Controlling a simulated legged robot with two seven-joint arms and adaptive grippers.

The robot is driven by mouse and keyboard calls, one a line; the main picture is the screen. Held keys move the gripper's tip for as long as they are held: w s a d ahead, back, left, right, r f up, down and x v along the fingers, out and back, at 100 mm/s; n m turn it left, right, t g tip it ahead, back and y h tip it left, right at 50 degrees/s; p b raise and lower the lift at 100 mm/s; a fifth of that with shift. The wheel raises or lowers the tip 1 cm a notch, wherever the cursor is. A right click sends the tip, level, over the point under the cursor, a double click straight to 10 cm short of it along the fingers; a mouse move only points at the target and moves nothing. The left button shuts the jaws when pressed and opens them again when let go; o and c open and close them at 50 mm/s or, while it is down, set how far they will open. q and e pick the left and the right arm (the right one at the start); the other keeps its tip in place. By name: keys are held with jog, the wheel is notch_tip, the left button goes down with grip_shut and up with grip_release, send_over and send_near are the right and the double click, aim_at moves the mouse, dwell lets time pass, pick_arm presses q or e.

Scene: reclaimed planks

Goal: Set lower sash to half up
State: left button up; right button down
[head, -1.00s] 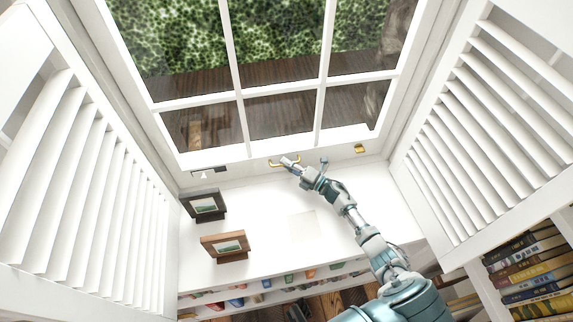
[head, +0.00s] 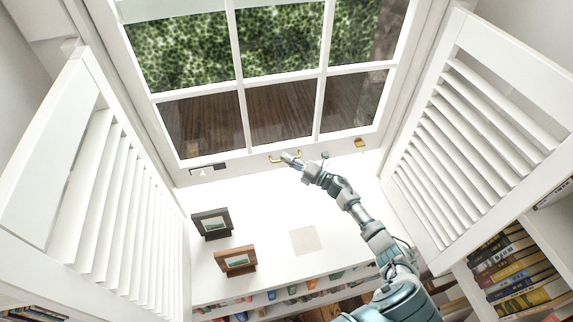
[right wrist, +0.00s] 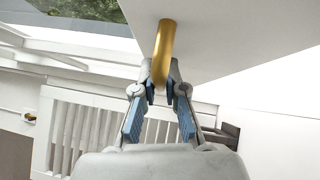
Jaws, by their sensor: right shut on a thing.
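The lower sash (head: 245,120) is a white frame with several panes, seen from above in the head view. Two brass handles sit along its bottom rail, a hooked lift handle (head: 274,160) and a small brass piece (head: 359,143) to its right. My right gripper (head: 290,157) is at the lift handle. In the right wrist view the curved brass handle (right wrist: 165,40) lies between the fingertips of my right gripper (right wrist: 163,82), which is shut on it. Its fingertips partly hide the handle's lower end. How far the sash is raised is hard to tell. My left gripper is not in view.
White louvered shutters stand open at left (head: 110,200) and right (head: 470,150). On the white sill below are a dark picture frame (head: 212,223), a brown one (head: 236,260) and a pale square (head: 305,240). Bookshelves (head: 515,270) are at the lower right.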

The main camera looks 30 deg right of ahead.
jog(key=shift+d+f, duration=0.15)
jog(key=shift+f, duration=0.15)
jog(key=c, duration=1.5)
grip_release()
jog(key=shift+a+r, duration=0.15)
jog(key=shift+a, duration=0.05)
jog(key=shift+s, duration=0.1)
jog(key=v, duration=1.2)
jog(key=shift+d, duration=0.15)
